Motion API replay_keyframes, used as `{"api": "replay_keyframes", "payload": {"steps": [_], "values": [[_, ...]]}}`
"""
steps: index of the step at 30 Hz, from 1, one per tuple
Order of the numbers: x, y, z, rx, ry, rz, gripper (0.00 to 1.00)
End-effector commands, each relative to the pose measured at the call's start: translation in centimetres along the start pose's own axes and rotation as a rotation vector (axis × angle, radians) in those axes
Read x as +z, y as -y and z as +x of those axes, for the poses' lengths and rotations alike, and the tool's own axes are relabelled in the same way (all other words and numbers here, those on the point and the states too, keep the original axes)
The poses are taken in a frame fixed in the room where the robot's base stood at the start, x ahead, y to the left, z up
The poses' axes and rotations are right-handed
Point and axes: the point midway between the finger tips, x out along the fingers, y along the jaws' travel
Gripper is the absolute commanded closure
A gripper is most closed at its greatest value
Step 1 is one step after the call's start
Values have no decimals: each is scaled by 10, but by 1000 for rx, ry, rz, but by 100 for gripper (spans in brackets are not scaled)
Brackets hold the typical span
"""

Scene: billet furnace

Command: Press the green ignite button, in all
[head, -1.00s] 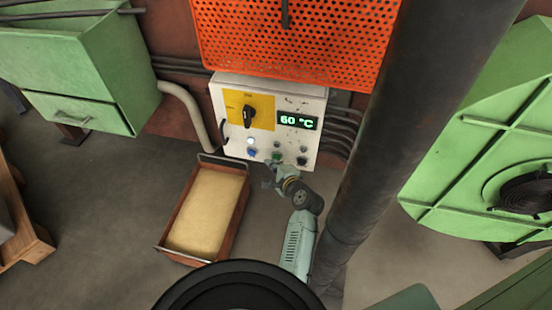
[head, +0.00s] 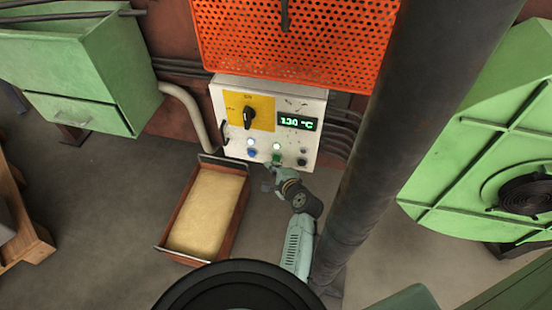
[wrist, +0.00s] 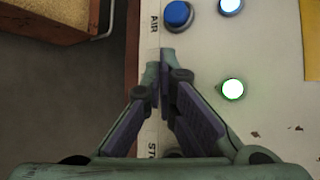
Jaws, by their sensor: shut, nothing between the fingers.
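The white control panel (head: 232,110) stands on the far side, with a display (head: 297,123) that reads 130 °C. The green ignite button (head: 276,157) is in its lower row, between a blue button and a dark one. The lamp above it (head: 276,146) is lit, and shows green-rimmed in the wrist view (wrist: 232,89). My gripper (head: 268,174) is shut and empty, just below and apart from the green button in the head view. In the wrist view my gripper (wrist: 163,62) points at the panel's labelled edge and hides the green button.
The blue button (head: 253,153) has a lit white lamp above it. A sand-filled tray (head: 179,255) lies on the floor to the left of my arm. A dark thick pipe (head: 375,130) stands close on the right. An orange perforated guard (head: 300,35) is above the panel.

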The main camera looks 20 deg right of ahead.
Motion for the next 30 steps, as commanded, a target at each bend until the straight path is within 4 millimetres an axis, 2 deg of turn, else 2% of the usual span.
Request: {"api": "replay_keyframes", "payload": {"steps": [13,30], "values": [[3,-3,-5,0,0,0,100],[26,-29,-39,4,-2,1,100]]}}
